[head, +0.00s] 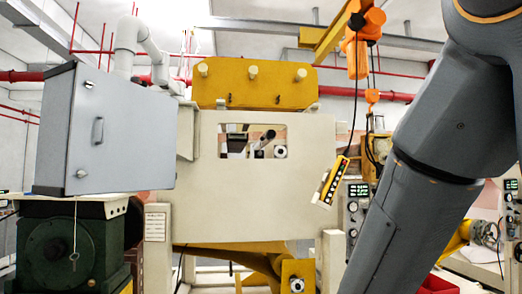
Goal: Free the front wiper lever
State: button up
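The head view shows a large beige machine housing (290,200) with a rectangular opening in its upper part. Inside the opening a short dark bar with a rounded end (268,136) slants up to the right; it may be a lever, but I cannot tell whether it is the front wiper lever. A dark block (237,143) sits to its left and a pale round part (280,152) to its right. My grey arm crosses the right side and runs out of the bottom edge. My gripper is not in view.
A grey cabinet (125,130) juts out at the left above a dark green machine (75,250). A yellow pendant control (332,182) hangs from an orange hoist (362,45) right of the opening. Instrument panels (357,210) stand behind my arm. A red container (438,285) shows low at the right.

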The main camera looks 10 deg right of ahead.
aim_at(262, 139)
jog(key=u, duration=0.3)
jog(key=i, duration=3.25)
jog(key=z, duration=0.35)
